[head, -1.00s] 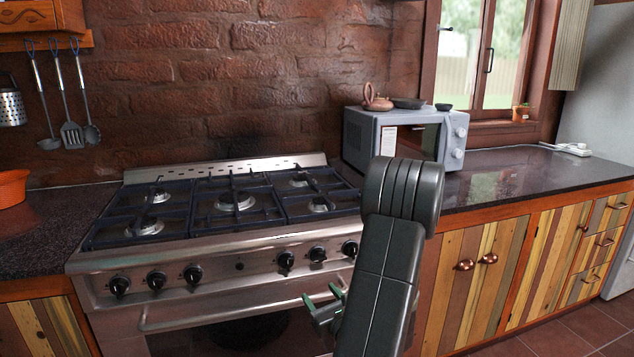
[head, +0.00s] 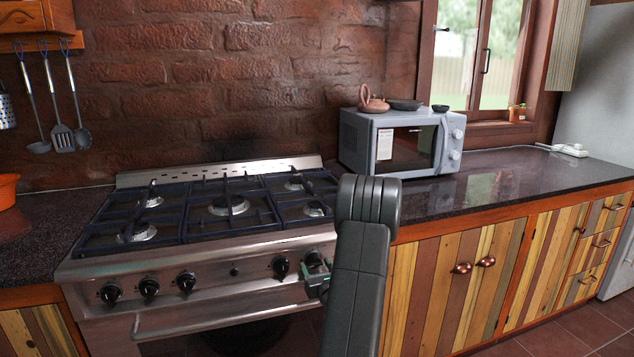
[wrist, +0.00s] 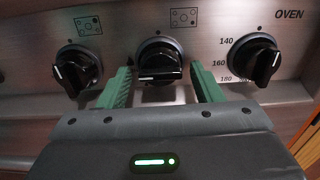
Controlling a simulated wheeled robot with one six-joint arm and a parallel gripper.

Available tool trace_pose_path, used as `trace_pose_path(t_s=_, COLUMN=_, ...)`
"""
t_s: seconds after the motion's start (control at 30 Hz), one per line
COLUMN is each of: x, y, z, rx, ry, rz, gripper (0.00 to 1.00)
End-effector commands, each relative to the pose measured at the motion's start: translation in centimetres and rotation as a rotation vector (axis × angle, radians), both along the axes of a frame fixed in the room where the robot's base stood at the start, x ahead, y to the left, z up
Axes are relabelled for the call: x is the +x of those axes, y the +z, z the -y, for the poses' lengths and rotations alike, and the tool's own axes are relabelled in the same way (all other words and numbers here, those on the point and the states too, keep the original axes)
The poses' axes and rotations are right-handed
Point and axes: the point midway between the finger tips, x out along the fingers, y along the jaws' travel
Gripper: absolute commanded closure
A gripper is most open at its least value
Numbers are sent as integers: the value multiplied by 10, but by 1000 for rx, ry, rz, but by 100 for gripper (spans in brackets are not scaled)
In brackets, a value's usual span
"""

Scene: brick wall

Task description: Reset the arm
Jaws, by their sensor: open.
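My gripper (head: 318,272) is in front of the right part of the stove's (head: 215,272) control panel, partly hidden behind my own dark arm in the head view. In the wrist view my gripper (wrist: 160,88) shows two green fingers, apart. A black knob (wrist: 160,66) appears between the fingertips, pointing roughly sideways. I cannot tell whether the fingers touch it. Another black knob (wrist: 78,70) is to the left, and the oven knob (wrist: 255,60), with temperature numbers, is to the right.
The stove top carries several burners under dark grates (head: 225,205). A grey microwave (head: 400,140) stands on the counter (head: 490,180) at the right, with a teapot (head: 373,100) and dark dishes on top. Wooden cabinets (head: 455,285) are below. An oven handle (head: 225,318) runs under the panel.

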Motion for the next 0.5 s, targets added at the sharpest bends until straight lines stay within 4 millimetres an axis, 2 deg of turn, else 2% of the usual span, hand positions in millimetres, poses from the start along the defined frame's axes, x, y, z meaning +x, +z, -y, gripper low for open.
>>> trace_pose_path(t_s=0.03, x=-1, y=-6, z=1, rx=-24, ry=-1, rz=9, gripper=41)
trace_pose_path(t_s=0.5, x=-1, y=-6, z=2, rx=-250, ry=-1, rz=82, gripper=41)
